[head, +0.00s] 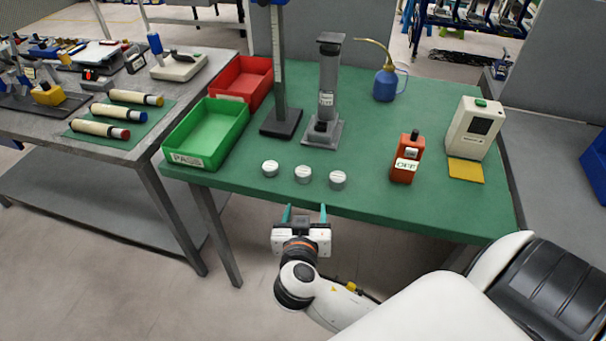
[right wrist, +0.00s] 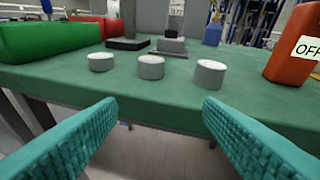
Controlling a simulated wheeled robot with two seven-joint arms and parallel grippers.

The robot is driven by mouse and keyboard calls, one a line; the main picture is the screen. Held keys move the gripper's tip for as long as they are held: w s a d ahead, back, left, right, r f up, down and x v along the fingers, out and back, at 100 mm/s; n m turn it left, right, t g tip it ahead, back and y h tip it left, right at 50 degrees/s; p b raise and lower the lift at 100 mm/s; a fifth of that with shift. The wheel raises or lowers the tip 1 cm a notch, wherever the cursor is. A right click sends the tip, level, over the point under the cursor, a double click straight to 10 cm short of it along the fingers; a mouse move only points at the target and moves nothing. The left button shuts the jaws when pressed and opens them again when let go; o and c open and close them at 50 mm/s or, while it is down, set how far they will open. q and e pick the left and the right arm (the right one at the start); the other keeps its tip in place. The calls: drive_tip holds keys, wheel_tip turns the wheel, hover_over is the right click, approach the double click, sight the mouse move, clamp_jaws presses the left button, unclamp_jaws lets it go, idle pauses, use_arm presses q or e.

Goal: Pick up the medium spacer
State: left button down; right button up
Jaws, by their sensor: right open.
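Three grey-white round spacers stand in a row near the front edge of the green table. The left spacer (head: 270,168) looks lowest, the right spacer (head: 338,180) tallest, and the middle spacer (head: 303,175) in between, so it appears to be the medium one. In the right wrist view the left (right wrist: 101,62), middle (right wrist: 151,67) and right spacer (right wrist: 209,75) all show. My right gripper (head: 305,211) is open and empty, just off the table's front edge. Its teal fingers (right wrist: 160,108) point toward the row, with the middle spacer ahead between them. My left gripper is out of view.
The green table (head: 250,195) carries a green bin (head: 208,168) and red bin (head: 243,62) at left, a gauge stand (head: 282,120) and grey column device (head: 325,130) behind the spacers. An orange OFF device (head: 405,172), blue oil can (head: 386,88) and beige instrument (head: 468,135) stand right.

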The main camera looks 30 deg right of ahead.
sight(302, 177)
drive_tip(key=shift+m+t+h, duration=0.4)
drive_tip(key=shift+t, duration=0.4)
drive_tip(key=w+d, duration=0.1)
drive_tip(key=w, duration=0.1)
drive_tip(key=w+d+p, duration=0.1)
drive_tip(key=w, duration=0.1)
drive_tip(key=w+d+r+p, duration=0.1)
drive_tip(key=w+d, duration=0.1)
drive_tip(key=w, duration=0.1)
drive_tip(key=shift+w+r, duration=0.1)
drive_tip(key=x, duration=0.1)
drive_tip(key=p+x, duration=0.1)
drive_tip(key=x, duration=0.2)
drive_tip(key=shift+w+d+f+p, duration=0.2)
drive_tip(key=shift+w+f+p, duration=0.05)
drive_tip(key=shift+f+p, duration=0.15)
drive_tip(key=shift+r, duration=0.1)
drive_tip(key=c, duration=1.1)
